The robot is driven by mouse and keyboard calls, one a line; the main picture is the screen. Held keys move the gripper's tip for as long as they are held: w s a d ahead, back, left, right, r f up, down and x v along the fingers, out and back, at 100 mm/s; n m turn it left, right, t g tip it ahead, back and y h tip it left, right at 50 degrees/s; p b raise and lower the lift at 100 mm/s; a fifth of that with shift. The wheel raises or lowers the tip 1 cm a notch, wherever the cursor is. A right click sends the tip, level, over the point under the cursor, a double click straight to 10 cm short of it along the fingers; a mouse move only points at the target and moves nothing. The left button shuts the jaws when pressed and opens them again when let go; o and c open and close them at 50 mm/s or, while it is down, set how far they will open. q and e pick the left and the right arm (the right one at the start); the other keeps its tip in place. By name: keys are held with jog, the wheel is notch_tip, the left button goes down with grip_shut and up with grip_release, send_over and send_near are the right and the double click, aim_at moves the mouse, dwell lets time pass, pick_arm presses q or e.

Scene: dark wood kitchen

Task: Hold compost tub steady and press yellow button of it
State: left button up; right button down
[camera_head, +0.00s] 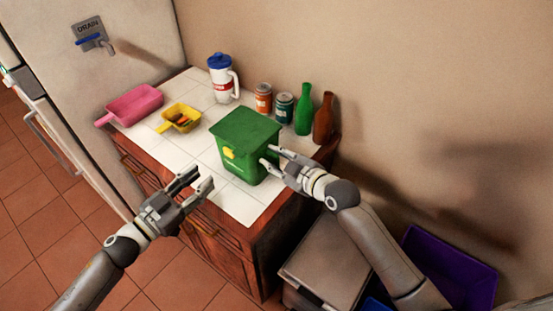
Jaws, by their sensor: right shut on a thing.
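The green compost tub (262,166) stands upright on the white tiled counter (233,204), with its lid down. Its yellow button (229,153) shows on the front face, above small white lettering. My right gripper (269,156) is at the tub's right side and is shut on the tub; the exact contact is partly hidden. My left gripper (203,178) is open and empty, in front of the tub and lower left of the button, apart from both.
A pink scoop (135,104), a yellow scoop (181,117) with small items, a white jug (222,84), two cans (263,98), a green bottle (304,110) and a brown bottle (323,118) stand behind. A purple bin (455,265) is at lower right.

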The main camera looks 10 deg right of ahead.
pick_arm(q)
grip_shut()
dwell(1.4)
